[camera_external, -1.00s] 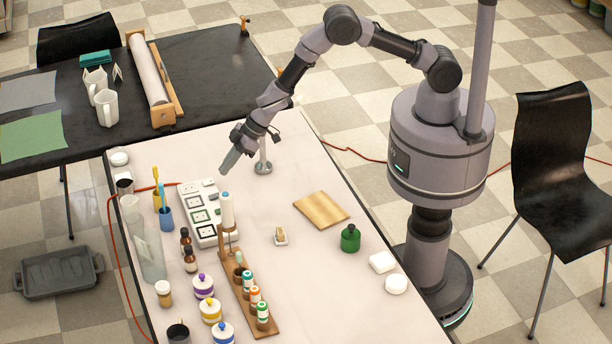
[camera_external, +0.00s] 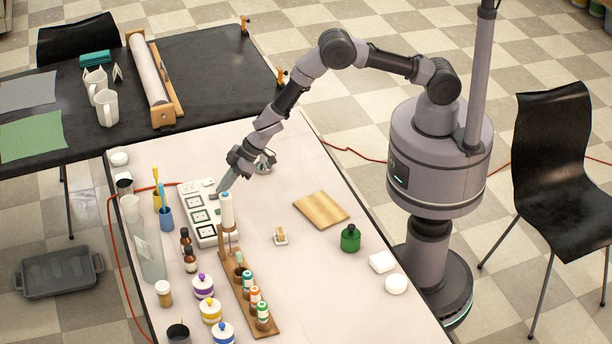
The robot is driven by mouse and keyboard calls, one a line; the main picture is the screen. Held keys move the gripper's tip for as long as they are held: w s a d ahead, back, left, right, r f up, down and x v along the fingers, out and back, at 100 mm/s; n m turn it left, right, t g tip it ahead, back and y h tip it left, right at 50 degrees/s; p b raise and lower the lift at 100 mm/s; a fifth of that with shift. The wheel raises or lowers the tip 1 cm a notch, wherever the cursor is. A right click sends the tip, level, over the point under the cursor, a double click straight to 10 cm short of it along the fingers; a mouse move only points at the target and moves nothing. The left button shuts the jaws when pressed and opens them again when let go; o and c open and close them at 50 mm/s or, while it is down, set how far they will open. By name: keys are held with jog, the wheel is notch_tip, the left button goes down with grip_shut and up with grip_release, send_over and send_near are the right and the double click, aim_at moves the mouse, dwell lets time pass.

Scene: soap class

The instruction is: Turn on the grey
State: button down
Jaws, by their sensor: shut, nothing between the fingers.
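A white power strip (camera_external: 195,204) with several dark-framed sockets or switches lies on the pale table's left part. An orange-red cord runs from its far left end. My gripper (camera_external: 222,192) is shut and empty, pointing down at the strip's right side near its far half. I cannot tell whether the tips touch the strip. The markings on the strip are too small to read, and the gripper hides a little of its right edge. I cannot make out which part is the grey one.
A wooden rack (camera_external: 262,322) with a white stick and several capped bottles stands just in front of the strip. Brown bottles (camera_external: 186,238), a blue cup (camera_external: 166,218) and a clear cylinder (camera_external: 150,258) stand to its left.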

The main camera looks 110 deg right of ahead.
jog(key=shift+r, duration=0.15)
jog(key=shift+r+p, duration=0.7)
jog(key=shift+p, duration=0.35)
jog(key=p+v, duration=0.3)
jog(key=v, duration=1)
jog(key=shift+s+f, duration=0.1)
jog(key=shift+s, duration=0.05)
